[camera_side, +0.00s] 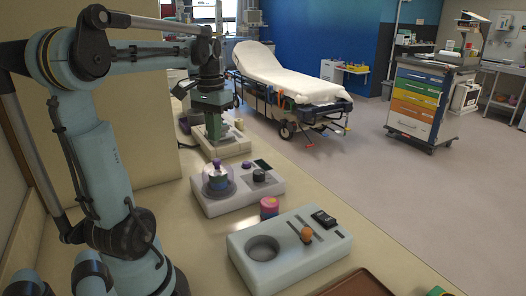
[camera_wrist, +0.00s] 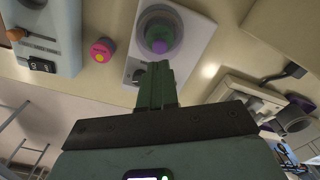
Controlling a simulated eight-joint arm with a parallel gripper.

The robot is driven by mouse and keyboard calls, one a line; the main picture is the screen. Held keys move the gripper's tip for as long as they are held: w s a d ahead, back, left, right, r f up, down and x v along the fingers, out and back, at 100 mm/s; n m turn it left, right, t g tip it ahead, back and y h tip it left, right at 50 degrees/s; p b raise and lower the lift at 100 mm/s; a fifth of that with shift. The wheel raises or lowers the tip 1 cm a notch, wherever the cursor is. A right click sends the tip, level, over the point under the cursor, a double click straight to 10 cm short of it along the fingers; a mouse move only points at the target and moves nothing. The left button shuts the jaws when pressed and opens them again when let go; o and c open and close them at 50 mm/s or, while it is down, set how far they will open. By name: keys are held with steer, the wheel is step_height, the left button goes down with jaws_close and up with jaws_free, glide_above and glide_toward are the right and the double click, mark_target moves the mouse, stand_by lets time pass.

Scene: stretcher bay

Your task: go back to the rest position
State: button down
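I cannot see the gripper touching anything.
The nearest white device (camera_side: 290,262) has a round well, an orange knob (camera_side: 307,235) and a switch. A pink and orange button-like cylinder (camera_side: 269,207) stands between the two nearer devices. A brown tray (camera_side: 358,285) lies at the front. A stretcher (camera_side: 283,72) stands beyond the counter.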

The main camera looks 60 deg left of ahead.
steer(key=shift+r, duration=0.6)
steer(key=w+d+f+m+t, duration=0.1)
steer(key=d+f+m+t, duration=0.1)
steer(key=d, duration=0.6)
steer(key=w+d+f+m+t, duration=0.2)
steer(key=d+f, duration=0.1)
steer(key=d, duration=0.5)
steer(key=w+d+f+m+t, duration=0.1)
steer(key=d+f+m+t, duration=0.1)
steer(key=d, duration=0.6)
steer(key=shift+w+d+f+t, duration=0.25)
steer(key=shift+w+d+t, duration=0.1)
steer(key=shift+t, duration=0.25)
